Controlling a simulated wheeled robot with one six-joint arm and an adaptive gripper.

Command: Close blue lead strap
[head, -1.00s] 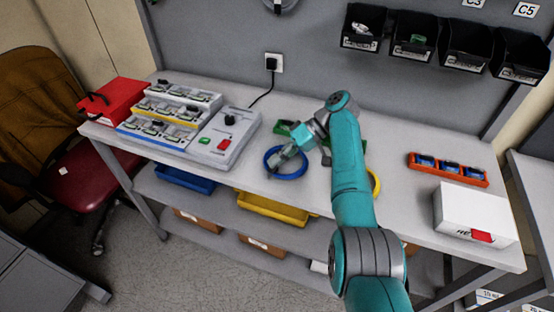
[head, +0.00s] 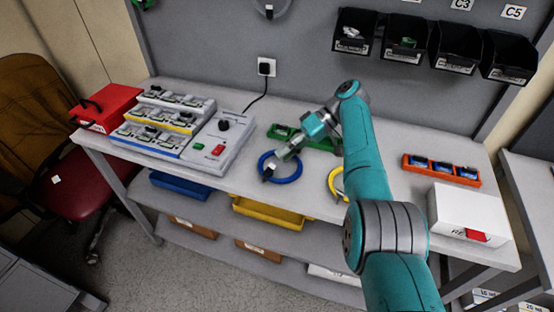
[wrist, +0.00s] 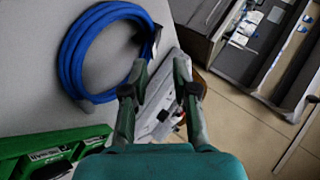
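The blue lead (head: 284,180) lies coiled in a ring near the table's front edge. It also shows at upper left in the wrist view (wrist: 70,60). A dark strap with a pale end (wrist: 152,42) sits at the coil's right side in the wrist view; I cannot tell whether it is closed. My gripper (head: 270,168) is over the left part of the coil in the head view. In the wrist view its two fingers (wrist: 161,75) are apart, with nothing held between them. The strap lies just beyond the left fingertip; contact cannot be told.
A green tray (head: 283,131) lies behind the coil. A yellow coil (head: 333,182) is to its right, partly behind my arm. A control box (head: 215,147) with a red button stands left. An orange tray (head: 441,169) and a white box (head: 462,208) stand right.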

